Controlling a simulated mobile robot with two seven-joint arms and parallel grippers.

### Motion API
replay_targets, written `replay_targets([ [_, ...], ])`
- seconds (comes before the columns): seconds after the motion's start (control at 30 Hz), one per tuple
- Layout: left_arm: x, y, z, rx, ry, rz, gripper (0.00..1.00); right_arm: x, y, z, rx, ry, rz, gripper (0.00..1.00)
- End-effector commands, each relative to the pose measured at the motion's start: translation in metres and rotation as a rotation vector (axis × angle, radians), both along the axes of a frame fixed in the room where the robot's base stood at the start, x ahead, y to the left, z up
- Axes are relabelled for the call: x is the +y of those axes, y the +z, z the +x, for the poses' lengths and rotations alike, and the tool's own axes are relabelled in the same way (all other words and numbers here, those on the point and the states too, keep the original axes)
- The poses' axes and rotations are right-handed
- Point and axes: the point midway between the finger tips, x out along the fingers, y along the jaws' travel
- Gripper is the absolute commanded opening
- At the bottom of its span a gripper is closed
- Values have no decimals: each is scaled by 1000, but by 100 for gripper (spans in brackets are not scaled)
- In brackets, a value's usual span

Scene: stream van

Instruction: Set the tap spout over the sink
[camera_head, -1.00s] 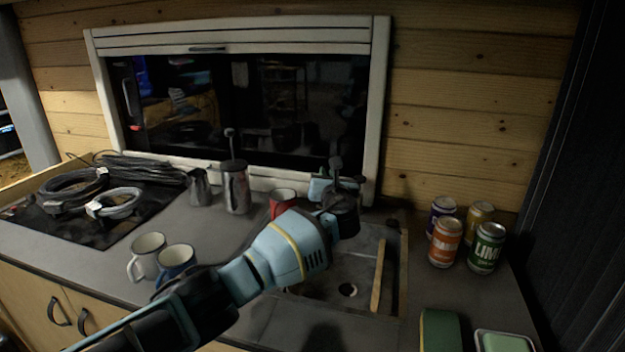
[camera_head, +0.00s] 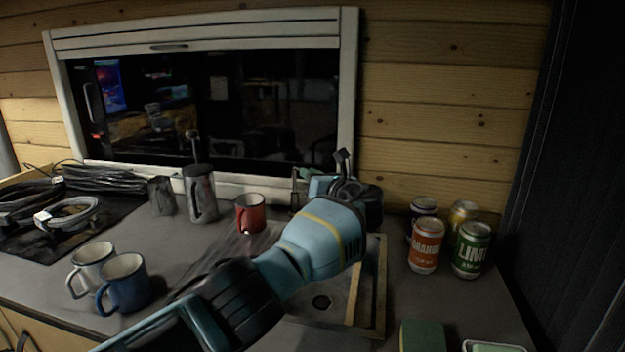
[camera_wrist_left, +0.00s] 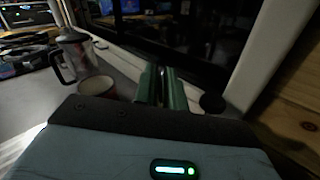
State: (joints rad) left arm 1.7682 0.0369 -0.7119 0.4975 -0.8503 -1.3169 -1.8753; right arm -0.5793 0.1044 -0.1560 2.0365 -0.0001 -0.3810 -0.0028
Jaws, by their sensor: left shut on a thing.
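My left gripper (camera_head: 318,187) reaches in over the back of the sink (camera_head: 377,325). In the left wrist view its two green fingers (camera_wrist_left: 163,86) are close together. A small dark upright piece (camera_head: 343,158), perhaps part of the tap, shows just above the gripper. I cannot tell the spout's exact angle.
A red mug (camera_head: 249,213) stands left of the gripper, with a metal press pot (camera_head: 201,195) beyond it. A white mug and a blue mug (camera_head: 125,284) are front left. Several cans (camera_head: 426,246) stand right of the sink. A wooden strip (camera_head: 354,290) lies along the sink's right side.

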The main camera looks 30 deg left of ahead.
Motion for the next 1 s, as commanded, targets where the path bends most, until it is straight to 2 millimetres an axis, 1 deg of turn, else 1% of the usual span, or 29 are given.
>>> replay_targets([
  [0.53, -1, 0, 1, 2, 5, -1, 0, 0, -3, -1, 4, 2, 0, 0],
  [0.57, -1, 0, 1, 1, 4, -1, 17, 0, -3, -1, 4, 3, -1, 0],
  [0.6, -1, 0, 1, 1, 4, -1, 22, 0, -3, -1, 4, 3, -1, 0],
  [0.7, -1, 0, 1, 2, 5, -1, 33, -1, -3, -1, 4, 3, -1, 0],
  [1.0, -1, 0, 0, 0, 7, -1, 33, -1, -2, 0, 1, 3, -2, 0],
])
